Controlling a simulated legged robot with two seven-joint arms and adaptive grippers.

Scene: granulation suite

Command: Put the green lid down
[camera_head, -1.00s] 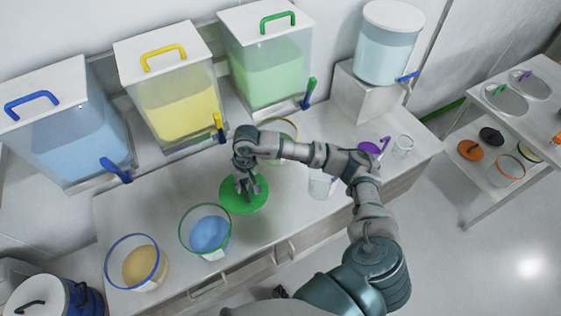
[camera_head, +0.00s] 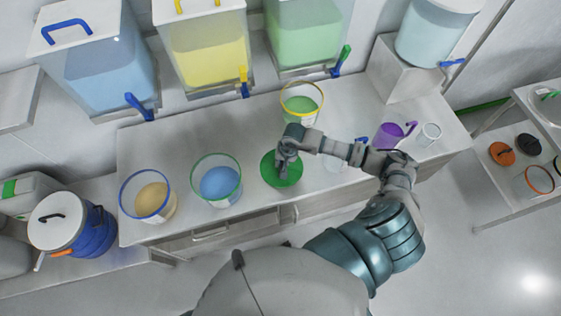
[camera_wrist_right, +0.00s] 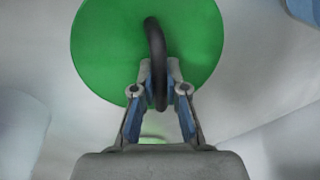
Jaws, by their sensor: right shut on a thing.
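The green lid (camera_head: 283,181) is a round disc at the middle of the bench, just right of the green-rimmed bucket. My right gripper (camera_head: 287,170) is over it. In the right wrist view the green lid (camera_wrist_right: 105,45) fills the upper middle, and my right gripper (camera_wrist_right: 159,92) is shut on its dark curved handle (camera_wrist_right: 155,50). I cannot tell whether the lid touches the bench top. The green-rimmed bucket (camera_head: 218,184) holds blue powder and stands open to the left of the lid. My left gripper is not in view.
A blue-rimmed bucket (camera_head: 151,196) and a yellow-rimmed bucket (camera_head: 301,100) stand on the bench (camera_head: 345,105). A purple jug (camera_head: 388,136) and a clear beaker (camera_head: 429,134) are at the right. Large dispensers with blue (camera_head: 100,75), yellow and green contents line the back.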

